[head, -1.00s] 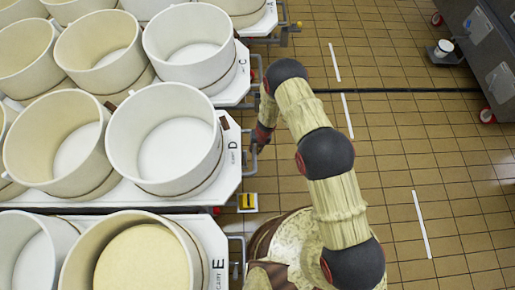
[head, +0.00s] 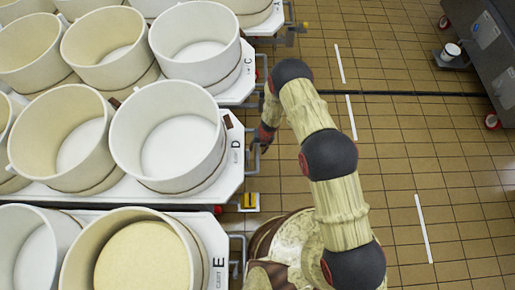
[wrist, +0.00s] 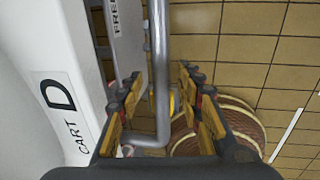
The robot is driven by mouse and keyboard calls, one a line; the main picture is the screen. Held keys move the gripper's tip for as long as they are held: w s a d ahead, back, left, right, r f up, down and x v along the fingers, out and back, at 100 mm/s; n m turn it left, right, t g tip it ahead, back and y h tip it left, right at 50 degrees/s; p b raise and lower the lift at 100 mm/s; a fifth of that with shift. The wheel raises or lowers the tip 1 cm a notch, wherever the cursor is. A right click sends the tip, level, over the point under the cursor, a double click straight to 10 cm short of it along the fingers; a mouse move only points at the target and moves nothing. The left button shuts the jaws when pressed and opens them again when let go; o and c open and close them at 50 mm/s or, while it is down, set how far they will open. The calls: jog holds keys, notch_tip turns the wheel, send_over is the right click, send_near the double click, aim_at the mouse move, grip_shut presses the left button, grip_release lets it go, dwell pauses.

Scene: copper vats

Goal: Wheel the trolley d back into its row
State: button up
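Trolley d (head: 237,172) is a white cart marked "D" and bears a large cream vat (head: 126,160). It stands between the carts marked C and E, its front end facing the aisle. In the wrist view its white edge with the "CART D" label (wrist: 62,110) is at left. Its grey bent handle (wrist: 160,75) runs down the middle between my fingers. My gripper (wrist: 163,95) is open, with a finger on each side of the bar and gaps visible. In the head view my gripper (head: 264,140) is at the handle, its fingertips small and partly hidden.
Cart C (head: 240,85) and cart E (head: 217,240) flank it closely. A yellow part (head: 249,201) sits low by the trolley's front. The tiled aisle (head: 400,150) at right is clear, with white floor dashes. A grey machine (head: 490,50) stands at the far right.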

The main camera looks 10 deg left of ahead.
notch_tip(320, 180, up, 12)
jog(key=d, duration=0.2)
jog(key=shift+w+d+f, duration=0.15)
jog(key=shift+f, duration=0.05)
dwell(0.6)
